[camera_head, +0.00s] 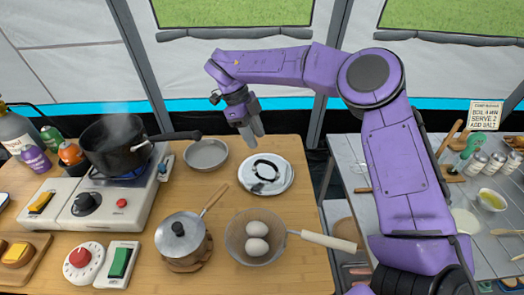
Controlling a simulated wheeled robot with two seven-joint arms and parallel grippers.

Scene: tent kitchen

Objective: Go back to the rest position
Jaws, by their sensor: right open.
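My right arm is purple and reaches in from the right. Its gripper (249,138) is open and empty, pointing down above the table between the grey bowl (206,154) and the white plate (282,187). A black ring-shaped item (266,170) lies on the plate, apart from the gripper. My left gripper is not in view.
A steaming black pot (112,146) sits on the lit stove (143,190) at left. A lidded saucepan (182,238) and a sieve holding two eggs (257,238) stand near the front. A grey side table (350,160) with jars is at right.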

